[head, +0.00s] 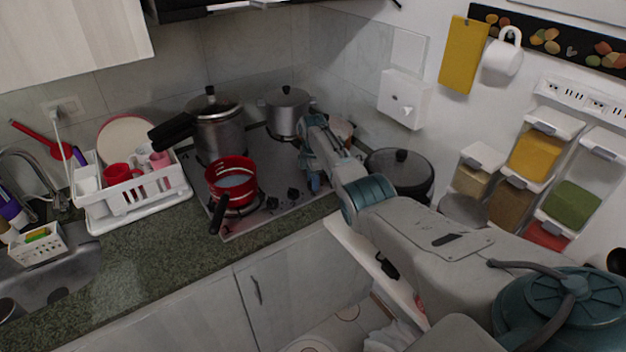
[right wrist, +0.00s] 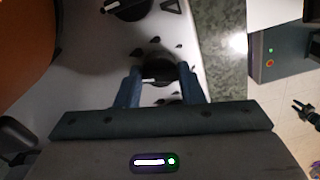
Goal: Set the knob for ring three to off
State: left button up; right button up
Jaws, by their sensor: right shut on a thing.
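The stove (head: 240,222) has a pale top with black knobs along its right part. My right gripper (head: 314,186) reaches down over the stove's right front edge. In the right wrist view its two blue fingers (right wrist: 163,88) are closed on a black round knob (right wrist: 158,70), one on each side. A pale pointer line shows on that knob, with small black marks around it. Another black knob (right wrist: 128,8) sits farther up in that view, apart from the fingers. I cannot read which knob belongs to ring three. My left gripper is not in view.
A red pot (head: 231,172) stands on the front ring with its handle over the counter. A pressure cooker (head: 216,125) and a grey pot (head: 286,108) stand behind. A black lidded pot (head: 399,165) is right of my arm. The counter (head: 150,255) has free room at left.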

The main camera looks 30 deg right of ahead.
jog(key=shift+w+r+n, duration=0.15)
jog(key=shift+r+n, duration=0.05)
jog(key=shift+n, duration=1.4)
jog(key=o, duration=1)
jog(key=shift+f, duration=0.1)
notch_tip(320, 180, up, 11)
jog(key=b, duration=0.2)
jog(key=shift+b, duration=0.35)
jog(key=shift+f, duration=0.1)
